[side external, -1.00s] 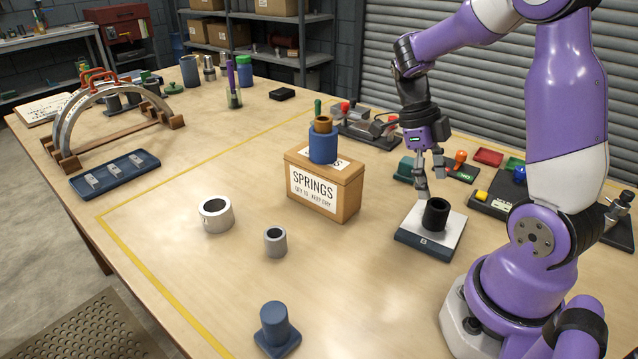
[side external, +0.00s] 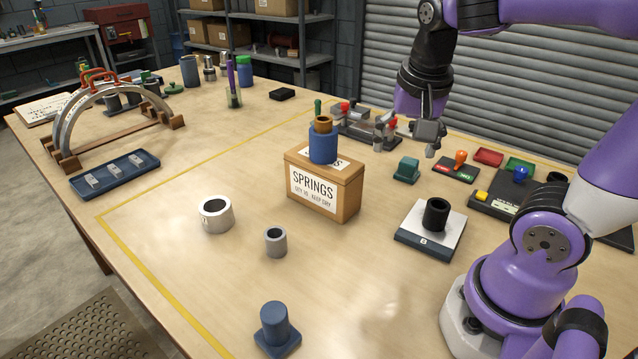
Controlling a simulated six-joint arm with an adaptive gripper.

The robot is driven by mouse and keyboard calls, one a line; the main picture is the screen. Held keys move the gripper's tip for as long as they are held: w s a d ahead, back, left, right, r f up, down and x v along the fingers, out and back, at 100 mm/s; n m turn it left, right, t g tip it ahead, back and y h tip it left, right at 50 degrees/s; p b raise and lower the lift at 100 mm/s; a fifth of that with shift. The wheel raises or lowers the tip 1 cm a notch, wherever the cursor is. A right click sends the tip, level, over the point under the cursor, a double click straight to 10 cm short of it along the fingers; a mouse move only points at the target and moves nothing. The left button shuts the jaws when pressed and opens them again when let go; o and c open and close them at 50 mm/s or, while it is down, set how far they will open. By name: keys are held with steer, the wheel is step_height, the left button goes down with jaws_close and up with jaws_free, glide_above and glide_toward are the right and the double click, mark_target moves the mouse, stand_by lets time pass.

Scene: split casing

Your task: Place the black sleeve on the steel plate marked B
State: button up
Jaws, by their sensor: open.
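The black sleeve (side external: 436,214) stands upright on the steel plate marked B (side external: 413,241), which has a dark base and a pale top. The letter B shows on the plate's front edge. My gripper (side external: 432,147) is open and empty. It is raised behind the plate, well apart from the sleeve and touching nothing that I can see.
A cardboard SPRINGS box (side external: 325,187) with a blue cylinder (side external: 324,143) on top stands left of the plate. A green block (side external: 407,170) sits behind the plate.

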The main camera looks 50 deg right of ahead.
steer(key=a+n+t+y, duration=0.2)
steer(key=a+n, duration=0.5)
steer(key=n, duration=0.4)
steer(key=shift+s+a+n+t, duration=0.35)
steer(key=shift+n+t, duration=0.05)
steer(key=shift+t, duration=0.4)
